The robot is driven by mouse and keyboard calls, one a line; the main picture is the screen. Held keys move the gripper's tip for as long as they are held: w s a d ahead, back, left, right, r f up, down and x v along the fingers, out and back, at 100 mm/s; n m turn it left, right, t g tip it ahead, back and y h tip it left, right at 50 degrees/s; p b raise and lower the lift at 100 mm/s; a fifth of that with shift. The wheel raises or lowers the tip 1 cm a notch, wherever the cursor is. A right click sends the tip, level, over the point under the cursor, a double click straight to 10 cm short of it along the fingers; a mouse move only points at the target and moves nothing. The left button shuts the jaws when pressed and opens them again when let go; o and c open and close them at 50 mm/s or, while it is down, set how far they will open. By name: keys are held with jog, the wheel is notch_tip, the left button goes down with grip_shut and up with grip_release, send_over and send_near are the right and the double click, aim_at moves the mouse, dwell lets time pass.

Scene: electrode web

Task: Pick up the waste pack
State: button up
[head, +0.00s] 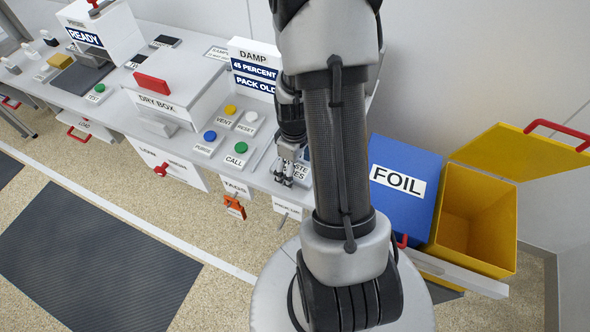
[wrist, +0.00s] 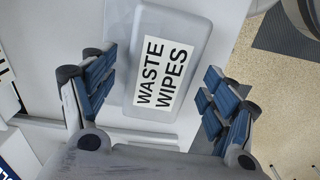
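The waste pack (wrist: 178,22) is a pale grey, rounded flat pack with a white label reading WASTE WIPES. In the wrist view it lies on the white bench between my fingers. My gripper (wrist: 157,88) is open, with one blue-padded finger on each side of the pack and gaps showing on both sides. I cannot tell the height of the fingers over the bench. In the head view my gripper (head: 289,175) points down at the bench's right part, and my arm and gripper hide most of the pack, with part of its label (head: 302,172) showing.
A CALL button plate (head: 238,152) and other button plates stand left of my gripper. A DAMP sign box (head: 252,68) stands behind it. A blue FOIL bin (head: 400,208) and an open yellow bin (head: 468,225) are at the right. The bench's front edge is close by.

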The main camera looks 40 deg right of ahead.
jog(key=c, duration=1)
jog(key=shift+r, duration=0.1)
